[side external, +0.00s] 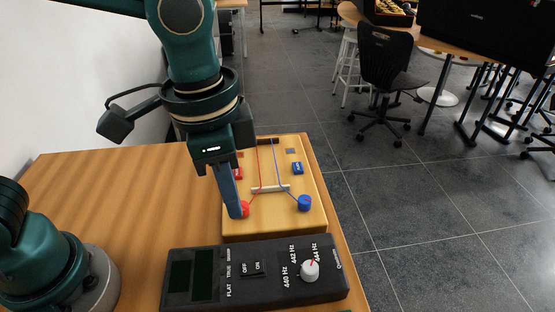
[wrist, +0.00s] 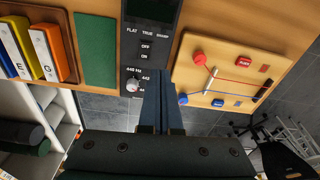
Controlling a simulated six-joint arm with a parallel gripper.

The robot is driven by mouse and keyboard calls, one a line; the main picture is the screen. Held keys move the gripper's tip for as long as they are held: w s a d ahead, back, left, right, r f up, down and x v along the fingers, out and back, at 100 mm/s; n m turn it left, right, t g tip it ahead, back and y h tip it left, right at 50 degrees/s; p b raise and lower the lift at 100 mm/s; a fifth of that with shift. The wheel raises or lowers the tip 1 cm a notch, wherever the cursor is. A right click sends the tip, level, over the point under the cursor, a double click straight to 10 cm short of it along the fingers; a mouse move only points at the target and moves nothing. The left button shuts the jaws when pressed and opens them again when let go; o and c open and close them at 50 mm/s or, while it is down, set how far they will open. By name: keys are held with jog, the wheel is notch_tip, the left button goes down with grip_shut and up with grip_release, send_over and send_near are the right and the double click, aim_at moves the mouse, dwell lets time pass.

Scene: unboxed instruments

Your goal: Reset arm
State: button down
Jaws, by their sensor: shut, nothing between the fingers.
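My gripper (side external: 238,212) points down with its fingers together and nothing between them. In the side view its tips overlap the red knob (side external: 245,209) of a yellow wooden board (side external: 285,222). In the wrist view my gripper (wrist: 162,75) shows over the edge of the black tuner box, left of the board (wrist: 225,58), apart from the red knob (wrist: 199,57) and blue knob (wrist: 183,99). A red and a blue string run along the board from the knobs. The black tuner box (side external: 210,292) has a white dial (side external: 309,270) and OFF and ON labels.
The board and tuner box lie on a wooden table (side external: 110,190). The wrist view also shows a green panel (wrist: 95,50), a tray with several coloured blocks (wrist: 40,50) and white shelves (wrist: 50,105). A black chair (side external: 385,70) stands on the floor beyond the table.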

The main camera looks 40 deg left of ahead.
jog(key=s+a+r+n+t, duration=0.25)
jog(key=a+r+n, duration=0.2)
jog(key=a, duration=0.45)
jog(key=s+a+f+n+t, duration=0.2)
jog(key=s+a+n, duration=0.1)
jog(key=shift+a+f, duration=0.3)
jog(key=shift+f, duration=0.1)
